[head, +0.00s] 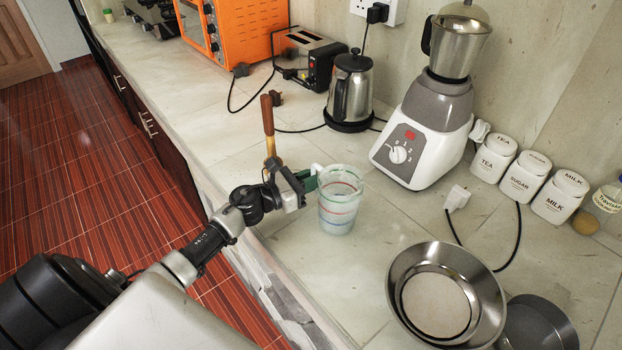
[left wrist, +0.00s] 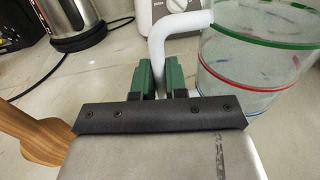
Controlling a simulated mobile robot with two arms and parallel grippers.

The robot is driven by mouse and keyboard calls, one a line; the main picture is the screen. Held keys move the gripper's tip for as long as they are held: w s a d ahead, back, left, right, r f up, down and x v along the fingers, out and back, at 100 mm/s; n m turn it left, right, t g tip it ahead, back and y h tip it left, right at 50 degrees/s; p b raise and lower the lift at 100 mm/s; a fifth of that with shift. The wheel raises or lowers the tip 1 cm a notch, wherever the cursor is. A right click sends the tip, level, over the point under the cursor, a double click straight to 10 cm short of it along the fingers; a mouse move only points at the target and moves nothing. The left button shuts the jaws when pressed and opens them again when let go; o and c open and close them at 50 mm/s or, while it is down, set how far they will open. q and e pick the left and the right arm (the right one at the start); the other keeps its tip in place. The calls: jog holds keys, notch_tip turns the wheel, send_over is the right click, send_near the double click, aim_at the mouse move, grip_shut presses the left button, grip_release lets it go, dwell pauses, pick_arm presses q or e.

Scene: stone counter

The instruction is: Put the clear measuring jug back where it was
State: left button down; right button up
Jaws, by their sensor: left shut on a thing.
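The clear measuring jug (head: 340,203) is upright at the middle of the counter, with coloured bands around it. My left gripper (head: 308,181) is shut on the jug's white handle; in the left wrist view the green fingers (left wrist: 165,80) close on the handle from both sides. I cannot tell whether the jug's base touches the counter. My right gripper is not in view.
A wooden-handled tool (head: 268,130) stands just behind my left gripper. A blender (head: 425,130) and kettle (head: 350,92) stand behind the jug. Metal pans (head: 478,275) are at the front right, and tea, sugar and milk canisters (head: 528,178) at the right. Counter between jug and pans is clear.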

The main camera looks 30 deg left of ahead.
pick_arm(q)
jog(key=shift+f, duration=0.15)
jog(key=c, duration=1.2)
grip_release()
jog(key=shift+o, duration=0.2)
jog(key=shift+s, duration=0.15)
jog(key=b+v, duration=0.3)
jog(key=v, duration=0.7)
jog(key=shift+s+a, duration=0.5)
jog(key=shift+s, duration=0.25)
